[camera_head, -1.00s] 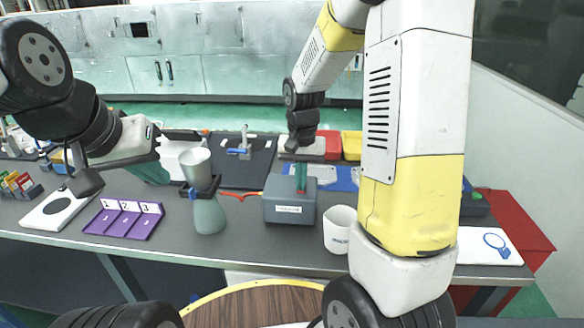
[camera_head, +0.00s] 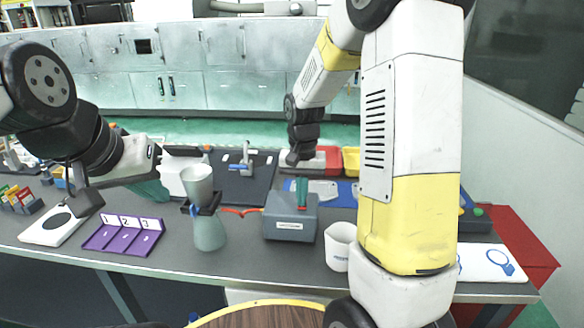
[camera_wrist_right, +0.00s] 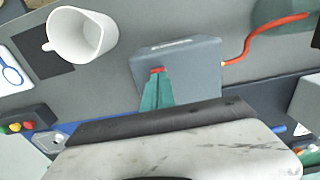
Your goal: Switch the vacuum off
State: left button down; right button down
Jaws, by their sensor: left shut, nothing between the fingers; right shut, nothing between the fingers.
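The vacuum unit is a grey box (camera_head: 289,226) with a white front label, near the middle of the table. It also fills the upper middle of the right wrist view (camera_wrist_right: 195,60). A small red switch (camera_wrist_right: 157,70) sits on its top. My right gripper (camera_head: 302,187) is shut and empty, pointing down over the box. In the wrist view its teal fingertips (camera_wrist_right: 157,82) are right at the red switch; I cannot tell if they touch it. The switch position is unclear. My left gripper (camera_head: 157,191) is shut and empty at the left, partly hidden by its arm.
A red hose (camera_head: 240,212) runs from the box toward a flask (camera_head: 209,233) with a white funnel (camera_head: 197,184). A white mug (camera_head: 339,247) stands right of the box. A purple numbered rack (camera_head: 122,235) and a white pad (camera_head: 52,228) lie at left.

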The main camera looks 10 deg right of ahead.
jog(key=c, duration=2.2)
grip_release()
jog(key=r, duration=1.3)
jog(key=shift+s+r, duration=0.15)
jog(key=shift+s, duration=0.15)
jog(key=c, duration=1.2)
grip_release()
jog(key=f, duration=0.2)
jog(key=w+f, duration=0.1)
jog(key=f, duration=0.3)
jog(key=shift+w+d+f, duration=0.15)
jog(key=shift+w+f, duration=0.15)
jog(key=shift+f, duration=0.05)
jog(key=shift+c, duration=0.2)
notch_tip(320, 180, down, 7)
jog(key=shift+f, duration=0.2)
grip_shut()
